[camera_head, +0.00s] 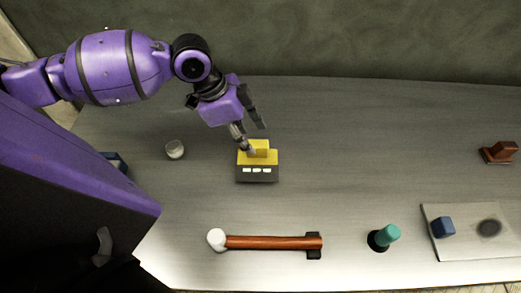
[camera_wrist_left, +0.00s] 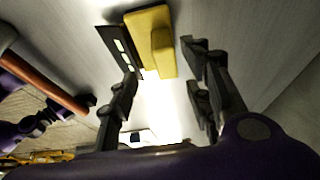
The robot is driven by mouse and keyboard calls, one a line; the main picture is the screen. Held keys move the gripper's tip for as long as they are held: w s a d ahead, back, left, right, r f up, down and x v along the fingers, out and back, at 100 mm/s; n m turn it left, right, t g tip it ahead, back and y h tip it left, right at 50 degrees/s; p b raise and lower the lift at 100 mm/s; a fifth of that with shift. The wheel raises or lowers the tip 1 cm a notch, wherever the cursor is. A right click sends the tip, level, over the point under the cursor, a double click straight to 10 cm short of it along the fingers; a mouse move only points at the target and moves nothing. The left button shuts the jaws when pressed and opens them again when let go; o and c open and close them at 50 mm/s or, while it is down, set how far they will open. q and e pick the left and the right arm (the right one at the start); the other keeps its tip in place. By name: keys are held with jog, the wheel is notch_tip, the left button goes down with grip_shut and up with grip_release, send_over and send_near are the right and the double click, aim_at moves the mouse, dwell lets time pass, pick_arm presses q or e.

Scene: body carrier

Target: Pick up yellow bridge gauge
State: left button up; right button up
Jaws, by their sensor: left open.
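The yellow bridge gauge (camera_head: 262,149) sits on top of a dark block with several pale marks (camera_head: 257,174) on the grey table. It also shows in the left wrist view (camera_wrist_left: 151,38), with its raised yellow part facing the camera. My left gripper (camera_head: 252,133) is open just above and behind the gauge in the head view. In the left wrist view the open fingers (camera_wrist_left: 162,85) lie on either side of the gauge's line, with nothing between their tips that I can see as held. Whether a finger touches the gauge is unclear. My right gripper is not in view.
A hammer-like tool with an orange-brown handle (camera_head: 273,242) lies in front. A small whitish cup (camera_head: 174,149) stands left of the gauge. A teal cylinder (camera_head: 388,235), a grey plate (camera_head: 463,213) with a blue block (camera_head: 443,227), and a brown object (camera_head: 499,151) are at right. The table's middle right is clear.

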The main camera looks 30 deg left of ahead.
aim_at(256, 143)
pick_arm(q)
jog(key=shift+d+f, duration=0.2)
jog(key=shift+f, duration=0.3)
jog(key=x, duration=0.2)
jog(key=w+x, duration=0.1)
jog(key=shift+f, duration=0.3)
jog(key=shift+w+d+f, duration=0.1)
jog(key=shift+d+f, duration=0.05)
jog(key=shift+f, duration=0.35)
jog(key=c, duration=1)
grip_shut()
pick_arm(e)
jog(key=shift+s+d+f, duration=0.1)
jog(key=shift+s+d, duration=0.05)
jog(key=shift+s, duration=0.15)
